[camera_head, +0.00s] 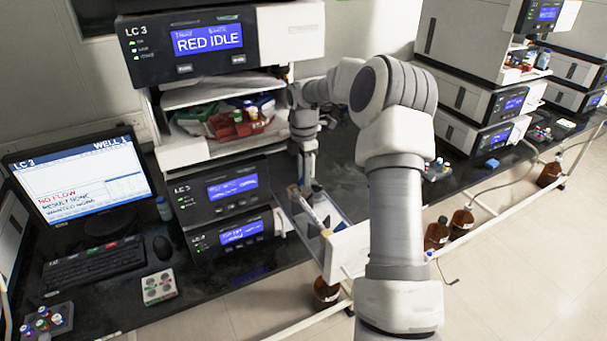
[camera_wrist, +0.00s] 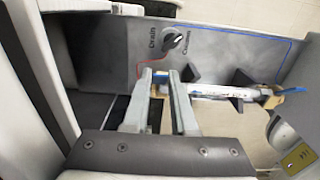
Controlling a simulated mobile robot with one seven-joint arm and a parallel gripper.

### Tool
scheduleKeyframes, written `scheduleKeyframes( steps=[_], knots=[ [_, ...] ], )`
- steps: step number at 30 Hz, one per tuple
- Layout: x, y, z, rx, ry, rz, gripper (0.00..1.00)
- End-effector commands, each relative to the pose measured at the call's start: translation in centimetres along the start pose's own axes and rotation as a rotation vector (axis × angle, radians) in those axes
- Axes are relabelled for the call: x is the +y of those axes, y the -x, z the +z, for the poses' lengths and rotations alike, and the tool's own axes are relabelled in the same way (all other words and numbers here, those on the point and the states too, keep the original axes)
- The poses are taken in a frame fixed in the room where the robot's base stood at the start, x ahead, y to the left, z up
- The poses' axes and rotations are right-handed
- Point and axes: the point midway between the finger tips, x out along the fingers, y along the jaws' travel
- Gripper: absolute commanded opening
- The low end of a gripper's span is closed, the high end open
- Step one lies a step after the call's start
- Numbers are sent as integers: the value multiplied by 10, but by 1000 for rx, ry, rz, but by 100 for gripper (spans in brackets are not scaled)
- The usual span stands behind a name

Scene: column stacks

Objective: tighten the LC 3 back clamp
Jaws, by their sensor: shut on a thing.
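My gripper (camera_wrist: 161,76) is shut at the left end of a pale column (camera_wrist: 215,91) in the wrist view. A small fitting with blue and tan parts lies between the fingertips; I take it to be the back clamp, mostly hidden by the fingers. The column lies across dark holders (camera_wrist: 240,82) on the open grey tray (camera_wrist: 225,50), with a blue piece at its right end. In the head view my gripper (camera_head: 305,188) reaches down into the pulled-out tray of the LC 3 stack, over the column (camera_head: 312,211).
The tray's white front panel (camera_head: 348,250) juts over the bench edge. The LC 3 screen (camera_head: 80,184) reads NO FLOW. A brown bottle (camera_head: 326,293) stands below.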

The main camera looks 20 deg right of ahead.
Motion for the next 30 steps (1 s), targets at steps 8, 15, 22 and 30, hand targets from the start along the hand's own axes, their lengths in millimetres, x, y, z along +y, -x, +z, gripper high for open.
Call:
scheduleKeyframes(
  steps=[8, 15, 22, 30],
  knots=[
    [0, 1, -4, -52, 4, 1, 0],
    [1, 4, -13, -203, 7, 2, 0],
    [1, 6, -26, -416, 9, 3, 0],
    [2, 6, -40, -673, 8, 4, 0]
  ],
)
